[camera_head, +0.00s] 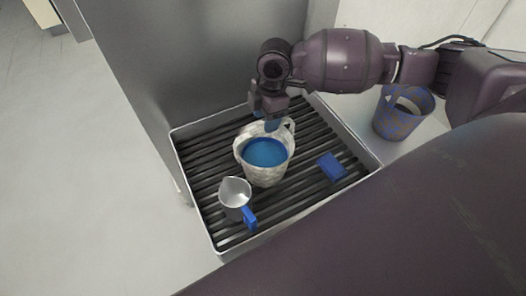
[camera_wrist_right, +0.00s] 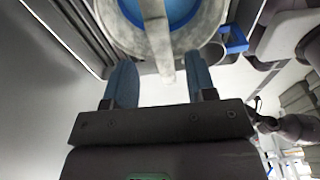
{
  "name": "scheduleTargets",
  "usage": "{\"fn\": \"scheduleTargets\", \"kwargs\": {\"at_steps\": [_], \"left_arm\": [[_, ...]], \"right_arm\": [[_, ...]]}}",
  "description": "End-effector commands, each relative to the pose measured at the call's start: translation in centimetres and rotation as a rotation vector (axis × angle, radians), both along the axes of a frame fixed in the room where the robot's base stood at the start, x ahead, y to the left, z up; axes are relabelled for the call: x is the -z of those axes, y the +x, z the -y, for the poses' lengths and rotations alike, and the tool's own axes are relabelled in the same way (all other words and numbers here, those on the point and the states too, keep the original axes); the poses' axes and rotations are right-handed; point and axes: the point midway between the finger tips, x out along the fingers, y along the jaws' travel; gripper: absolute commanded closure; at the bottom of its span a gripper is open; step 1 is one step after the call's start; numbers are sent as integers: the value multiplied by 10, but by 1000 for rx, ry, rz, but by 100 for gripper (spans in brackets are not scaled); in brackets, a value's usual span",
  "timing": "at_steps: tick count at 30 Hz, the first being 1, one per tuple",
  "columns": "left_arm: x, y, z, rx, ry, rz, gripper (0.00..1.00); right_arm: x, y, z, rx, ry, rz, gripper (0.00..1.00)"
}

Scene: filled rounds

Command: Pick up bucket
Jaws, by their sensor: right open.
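The bucket (camera_head: 264,174), pale and mottled grey-white with blue contents, stands upright on the slatted rack. In the right wrist view its rim (camera_wrist_right: 205,32) and blue inside show at the top. My right gripper (camera_head: 270,122) is over the bucket's far edge, pointing down, with blue fingertips. In the wrist view the gripper (camera_wrist_right: 162,72) is open, and the bucket's pale handle strip (camera_wrist_right: 163,45) reaches between its two fingers with gaps on both sides. My left gripper is not in view.
A metal jug (camera_head: 235,190) with a blue handle stands left of the bucket. A blue block (camera_head: 332,167) lies to the right on the slatted tray (camera_head: 295,205), which has a raised rim. A patterned blue-brown bucket (camera_head: 398,125) stands beyond the tray. A grey metal panel (camera_head: 190,60) rises behind.

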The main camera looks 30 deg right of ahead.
Motion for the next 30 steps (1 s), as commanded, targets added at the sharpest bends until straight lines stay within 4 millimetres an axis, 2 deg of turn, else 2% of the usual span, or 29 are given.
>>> {"fn": "scheduleTargets", "kwargs": {"at_steps": [1, 8, 16, 24, 25, 30], "left_arm": [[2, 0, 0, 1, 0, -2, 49], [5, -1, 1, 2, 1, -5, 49], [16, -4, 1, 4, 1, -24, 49], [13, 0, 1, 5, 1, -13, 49], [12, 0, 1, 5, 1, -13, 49], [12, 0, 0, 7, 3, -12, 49]], "right_arm": [[7, 0, -1, 0, -1, -2, 49], [20, -1, -2, 1, 1, -2, 49], [57, -3, -6, 1, 0, -3, 49], [59, -3, -6, 0, 0, 3, 49], [59, -3, -6, 0, 0, 3, 50], [59, -3, -6, 0, 0, 3, 76]]}}
